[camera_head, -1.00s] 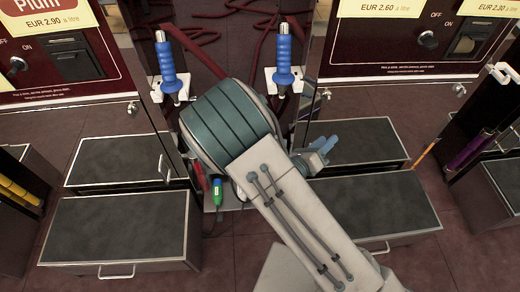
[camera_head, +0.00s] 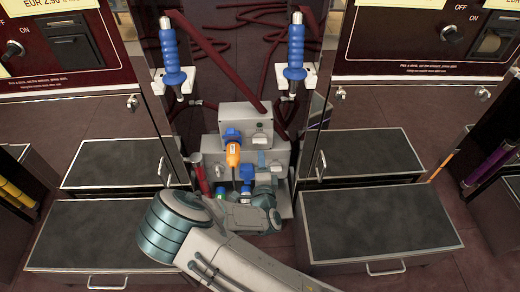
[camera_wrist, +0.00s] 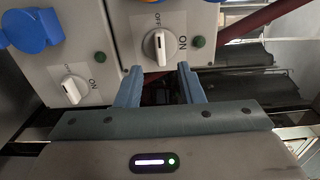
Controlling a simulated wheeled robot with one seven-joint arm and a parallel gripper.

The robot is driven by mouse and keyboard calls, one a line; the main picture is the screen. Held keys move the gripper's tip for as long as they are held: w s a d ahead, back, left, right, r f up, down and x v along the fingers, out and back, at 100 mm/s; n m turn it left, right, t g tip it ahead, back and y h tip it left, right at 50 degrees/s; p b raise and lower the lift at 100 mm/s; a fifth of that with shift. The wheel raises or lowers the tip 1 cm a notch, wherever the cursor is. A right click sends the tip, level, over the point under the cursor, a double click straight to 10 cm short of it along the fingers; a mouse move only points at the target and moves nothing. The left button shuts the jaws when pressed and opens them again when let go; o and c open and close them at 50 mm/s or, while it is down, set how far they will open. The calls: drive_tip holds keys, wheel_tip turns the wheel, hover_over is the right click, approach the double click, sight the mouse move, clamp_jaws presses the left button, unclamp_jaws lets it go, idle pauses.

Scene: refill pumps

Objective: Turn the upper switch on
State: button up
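The upper switch (camera_wrist: 157,46) is a white knob on a grey box, with OFF above it and ON to its right in the turned wrist view. Its dark mark lines up towards OFF. This upper box (camera_head: 245,118) shows in the head view. The lower switch (camera_wrist: 74,90), a similar white knob, sits on the larger lower box (camera_wrist: 65,60) at left. My gripper (camera_wrist: 158,74) has two blue fingers with a clear gap between them. It faces the upper switch, just short of it, and holds nothing. In the head view my arm partly hides the lower box.
A blue connector (camera_wrist: 30,30) sticks out at the left. A dark red hose (camera_wrist: 265,20) runs off the upper box. Two blue nozzles (camera_head: 170,50) hang on the side walls, and low drawer blocks (camera_head: 380,225) flank the niche.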

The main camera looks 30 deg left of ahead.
sight(260, 144)
drive_tip(key=b+x, duration=0.1)
drive_tip(key=x, duration=0.5)
drive_tip(key=shift+w+a+b, duration=0.2)
drive_tip(key=shift+w+b, duration=0.1)
drive_tip(key=shift+w, duration=0.1)
clamp_jaws()
